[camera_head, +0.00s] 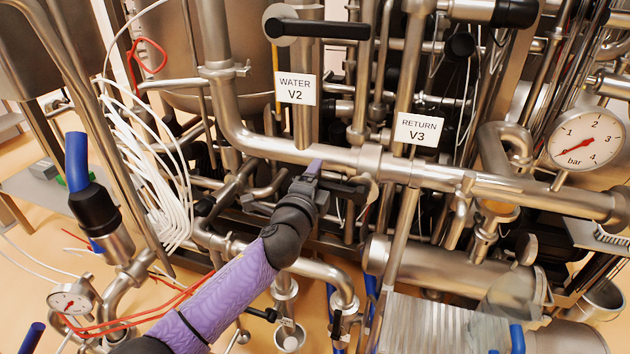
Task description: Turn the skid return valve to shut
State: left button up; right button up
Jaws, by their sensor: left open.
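The return valve carries a white label reading RETURN V3 (420,130) on the steel pipework right of centre. Below and left of the label is a black lever handle (347,187), lying roughly level, with its round hub (373,188) at the right end. My left gripper (316,178) comes up from the lower left on a purple arm. It is open, at the left end of this handle. One finger shows above the handle; the other is largely hidden, so I cannot tell whether they touch it. My right gripper is not in view.
Another black lever (320,28) sits above the WATER V2 label (295,88). A thick horizontal steel pipe (450,178) runs just above my gripper. A pressure gauge (587,139) is at the right and a smaller gauge (73,299) at lower left. White cables (150,170) hang at the left.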

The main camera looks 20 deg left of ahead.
pick_arm(q)
grip_shut()
dwell(1.4)
